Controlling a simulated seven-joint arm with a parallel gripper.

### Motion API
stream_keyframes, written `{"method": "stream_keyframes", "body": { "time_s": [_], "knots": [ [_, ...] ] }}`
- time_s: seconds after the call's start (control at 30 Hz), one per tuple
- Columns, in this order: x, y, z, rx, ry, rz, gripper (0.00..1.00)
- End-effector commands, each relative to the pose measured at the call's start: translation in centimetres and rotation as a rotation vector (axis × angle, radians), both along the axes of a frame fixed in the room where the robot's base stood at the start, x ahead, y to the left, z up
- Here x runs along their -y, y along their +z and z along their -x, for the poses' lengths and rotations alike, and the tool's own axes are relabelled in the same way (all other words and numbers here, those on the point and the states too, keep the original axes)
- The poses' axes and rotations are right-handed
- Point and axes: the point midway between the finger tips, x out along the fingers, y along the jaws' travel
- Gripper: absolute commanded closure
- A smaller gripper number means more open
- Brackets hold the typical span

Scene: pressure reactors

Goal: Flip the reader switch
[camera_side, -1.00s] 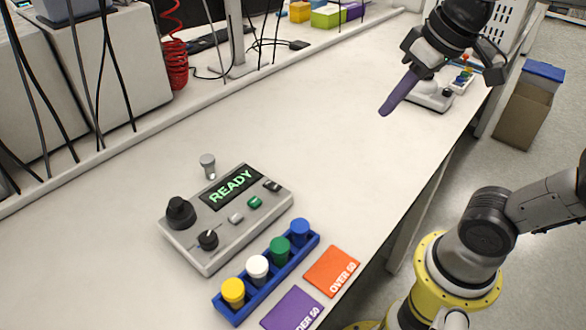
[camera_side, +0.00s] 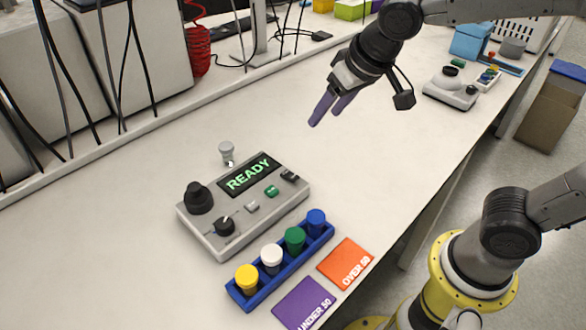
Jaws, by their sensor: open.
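The reader (camera_side: 243,206) is a grey box on the bench with a lit display (camera_side: 249,174) that says READY. Its top carries a black knob (camera_side: 198,197), a smaller dial with a pointer (camera_side: 225,225), a grey button (camera_side: 252,206), a green button (camera_side: 271,191) and a small black rocker (camera_side: 289,176) near its right end. The rocker looks like the switch; its position is too small to tell. My gripper (camera_side: 331,108) has purple fingers, is open and empty, and hangs above the bench, up and to the right of the reader, apart from it.
A blue rack (camera_side: 257,289) holds yellow, white, green and blue-capped vials in front of the reader. A purple UNDER 50 card (camera_side: 303,303) and an orange OVER 50 card (camera_side: 345,263) lie beside it. A small grey metal piece (camera_side: 227,152) stands behind the reader.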

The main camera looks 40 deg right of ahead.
Motion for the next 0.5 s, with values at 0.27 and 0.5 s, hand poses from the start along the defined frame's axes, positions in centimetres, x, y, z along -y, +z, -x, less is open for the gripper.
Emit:
{"method": "stream_keyframes", "body": {
  "time_s": [0.27, 0.5],
  "knots": [
    [-3.6, -4.4, -0.8, -0.089, 0.102, 0.039, 0.40],
    [-3.5, -7.6, -2.0, -0.093, 0.099, 0.039, 0.40]
  ]
}}
